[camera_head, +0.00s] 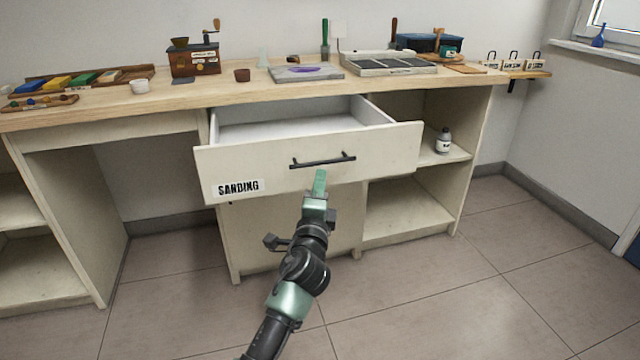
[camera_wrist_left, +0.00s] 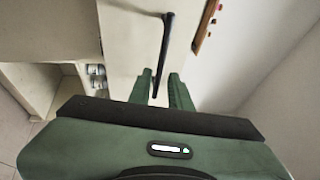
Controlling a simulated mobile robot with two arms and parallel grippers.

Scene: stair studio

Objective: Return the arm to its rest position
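My left arm reaches up from the bottom of the head view. Its green left gripper (camera_head: 319,174) is just in front of and below the black handle (camera_head: 322,160) of the drawer. In the left wrist view, its two fingers (camera_wrist_left: 160,76) stand apart, and the handle (camera_wrist_left: 165,45) lines up with the gap between them. I cannot tell whether they touch it. My right gripper is out of view.
The wooden worktop (camera_head: 225,90) holds a coffee grinder (camera_head: 194,62), a framed tray (camera_head: 390,65) and small items. The tiled floor (camera_head: 450,300) in front is clear.

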